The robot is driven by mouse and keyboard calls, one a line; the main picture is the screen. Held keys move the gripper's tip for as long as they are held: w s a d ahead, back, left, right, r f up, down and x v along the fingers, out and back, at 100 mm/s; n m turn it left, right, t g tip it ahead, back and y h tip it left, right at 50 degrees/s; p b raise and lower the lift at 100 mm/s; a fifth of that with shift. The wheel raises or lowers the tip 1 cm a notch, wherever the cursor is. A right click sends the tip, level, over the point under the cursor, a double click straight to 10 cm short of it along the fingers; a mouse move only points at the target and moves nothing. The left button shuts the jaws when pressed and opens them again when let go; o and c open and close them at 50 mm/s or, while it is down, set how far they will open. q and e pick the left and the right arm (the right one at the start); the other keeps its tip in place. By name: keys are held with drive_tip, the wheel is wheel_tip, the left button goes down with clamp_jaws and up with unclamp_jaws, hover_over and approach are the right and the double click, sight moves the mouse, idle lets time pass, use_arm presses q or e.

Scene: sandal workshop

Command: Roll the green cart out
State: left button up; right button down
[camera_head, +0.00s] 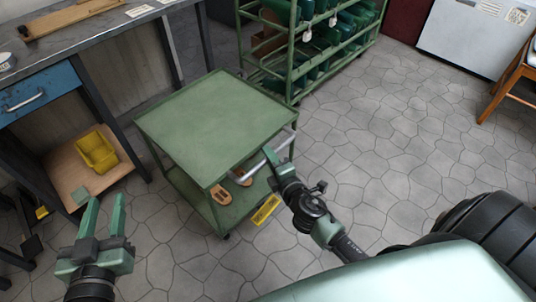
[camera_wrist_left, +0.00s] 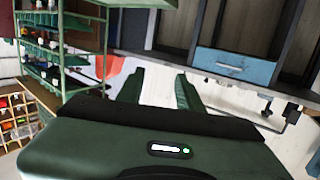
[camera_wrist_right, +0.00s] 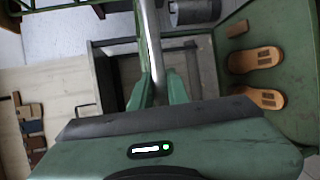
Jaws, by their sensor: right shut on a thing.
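The green cart (camera_head: 215,115) stands on the stone floor beside the workbench, with a bare flat top and a lower shelf. Its metal push handle (camera_head: 266,160) runs along the side nearest me. My right gripper (camera_head: 276,162) is shut on this handle; in the right wrist view the bar (camera_wrist_right: 152,50) passes between the fingers (camera_wrist_right: 157,90). Tan sandal soles (camera_head: 222,195) lie on the lower shelf and also show in the right wrist view (camera_wrist_right: 258,60). My left gripper (camera_head: 104,215) is open and empty, left of the cart and apart from it.
The workbench (camera_head: 75,45) with a blue drawer (camera_head: 42,92) is close on the cart's left. A yellow bin (camera_head: 96,151) sits on its lower board. A green rack (camera_head: 320,45) stands behind the cart. Open floor (camera_head: 400,130) lies to the right, with a wooden chair (camera_head: 510,75) at the far right.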

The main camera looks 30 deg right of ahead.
drive_tip(key=shift+f, duration=0.1)
drive_tip(key=c, duration=1.4)
unclamp_jaws()
drive_tip(key=shift+o, duration=0.2)
use_arm(q)
drive_tip(key=shift+a+f, duration=0.15)
drive_tip(key=shift+f, duration=0.05)
use_arm(e)
drive_tip(key=s+r, duration=0.1)
drive_tip(key=s, duration=0.6)
drive_tip(key=shift+s+a+r, duration=0.25)
drive_tip(key=shift+s, duration=0.1)
use_arm(q)
drive_tip(key=shift+f, duration=0.1)
